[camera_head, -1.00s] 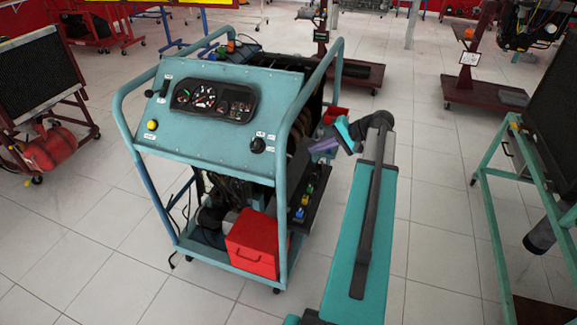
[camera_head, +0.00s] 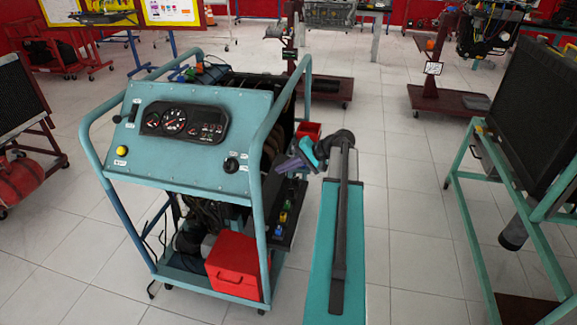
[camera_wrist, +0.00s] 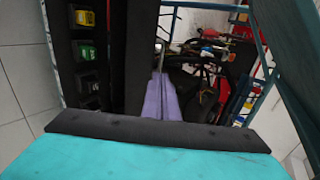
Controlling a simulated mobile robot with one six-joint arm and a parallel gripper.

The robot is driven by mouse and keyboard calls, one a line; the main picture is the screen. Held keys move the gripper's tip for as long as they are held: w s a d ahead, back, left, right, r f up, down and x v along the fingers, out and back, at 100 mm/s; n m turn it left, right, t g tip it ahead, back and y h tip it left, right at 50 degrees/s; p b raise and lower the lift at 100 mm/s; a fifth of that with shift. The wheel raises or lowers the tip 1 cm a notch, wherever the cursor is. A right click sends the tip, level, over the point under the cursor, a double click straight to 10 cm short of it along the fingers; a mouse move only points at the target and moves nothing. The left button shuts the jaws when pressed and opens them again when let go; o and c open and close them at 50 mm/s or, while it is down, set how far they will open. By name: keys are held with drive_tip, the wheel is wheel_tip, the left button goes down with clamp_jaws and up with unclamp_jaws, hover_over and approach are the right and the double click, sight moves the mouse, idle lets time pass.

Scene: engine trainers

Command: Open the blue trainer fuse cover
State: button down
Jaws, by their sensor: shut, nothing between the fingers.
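The blue trainer (camera_head: 195,110) stands at left centre in the head view, with a gauge panel on a tubular frame. On its right side is a black fuse panel (camera_head: 283,235) with blue, yellow and green blocks. In the wrist view, similar blocks, one green (camera_wrist: 87,50), sit at the left. A long black strip (camera_wrist: 133,60) runs beside them; I cannot tell if it is the fuse cover. My gripper (camera_head: 281,169) is by the trainer's right side, above the panel. Its purple fingers (camera_wrist: 160,78) are shut and empty, right of the strip; contact cannot be told.
A red box (camera_head: 238,265) sits on the trainer's lower shelf. The frame's right post (camera_head: 258,205) stands close to my gripper. A green stand (camera_head: 455,170) with a dark panel is at the right. Cables and hoses (camera_wrist: 205,80) crowd the wrist view.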

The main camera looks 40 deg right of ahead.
sight(264, 190)
drive_tip(key=p+x, duration=0.1)
drive_tip(key=x, duration=0.9)
drive_tip(key=shift+w+a, duration=0.1)
drive_tip(key=shift+w, duration=0.05)
